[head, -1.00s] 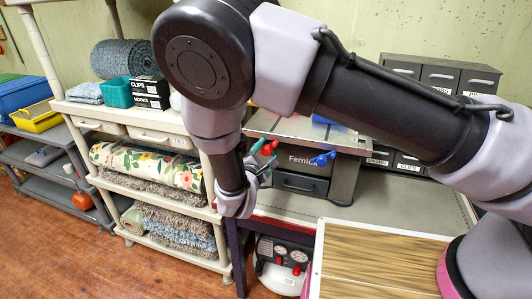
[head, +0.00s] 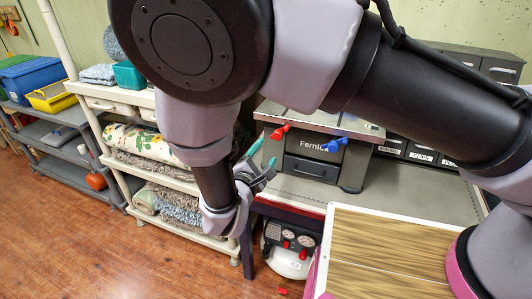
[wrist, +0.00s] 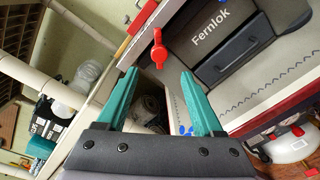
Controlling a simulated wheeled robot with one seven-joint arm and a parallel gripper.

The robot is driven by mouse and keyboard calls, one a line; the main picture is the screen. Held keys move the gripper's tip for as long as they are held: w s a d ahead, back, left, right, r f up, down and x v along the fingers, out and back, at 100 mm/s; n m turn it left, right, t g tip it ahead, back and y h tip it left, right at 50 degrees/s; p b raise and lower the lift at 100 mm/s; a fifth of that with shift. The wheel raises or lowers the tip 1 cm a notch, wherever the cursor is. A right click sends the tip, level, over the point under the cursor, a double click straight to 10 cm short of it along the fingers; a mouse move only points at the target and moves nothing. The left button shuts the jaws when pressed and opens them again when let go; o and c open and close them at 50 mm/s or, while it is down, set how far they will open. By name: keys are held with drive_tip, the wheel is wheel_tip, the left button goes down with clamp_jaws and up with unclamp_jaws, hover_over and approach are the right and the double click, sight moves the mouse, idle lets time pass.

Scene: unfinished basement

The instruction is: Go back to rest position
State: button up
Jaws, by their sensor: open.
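My gripper (head: 262,160) is in the middle of the head view, in front of the left end of the workbench and beside the cream shelf. In the wrist view my gripper (wrist: 160,100) shows two teal fingers spread apart with nothing between them. The grey machine marked Fernlok (head: 314,150) stands on the bench just right of the fingers. Its red knob (head: 281,131) is close to the fingertips in the head view, and the red knob (wrist: 159,48) is beyond them in the wrist view. Whether the fingers touch anything is not clear.
The workbench (head: 420,194) carries dark drawer units (head: 425,152) at the back. The cream shelf (head: 92,88) with rugs and bins stands left. A compressor (head: 288,254) sits under the bench. A wood-striped board (head: 385,255) lies front right. The wooden floor (head: 90,250) is clear at front left.

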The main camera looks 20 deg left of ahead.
drive_tip(key=w+d+r+m+g+h, duration=0.55)
drive_tip(key=w+d+r+m, duration=0.2)
drive_tip(key=d, duration=0.25)
drive_tip(key=w+d+r+m+g, duration=0.1)
drive_tip(key=d+r+m+g, duration=0.45)
drive_tip(key=d, duration=0.45)
drive_tip(key=d+r+m+g, duration=0.45)
drive_tip(key=d+r, duration=0.25)
drive_tip(key=d, duration=0.4)
drive_tip(key=s+d+r+m+t+y, duration=0.2)
drive_tip(key=s+d+r+m+y, duration=0.2)
drive_tip(key=r, duration=0.4)
drive_tip(key=s+d+r+m+t+y, duration=0.3)
drive_tip(key=s+d+r+m+y, duration=0.1)
drive_tip(key=d+r+m, duration=0.3)
drive_tip(key=shift+s+d+r+y, duration=0.35)
drive_tip(key=shift+s+r, duration=0.5)
drive_tip(key=shift+s, duration=0.05)
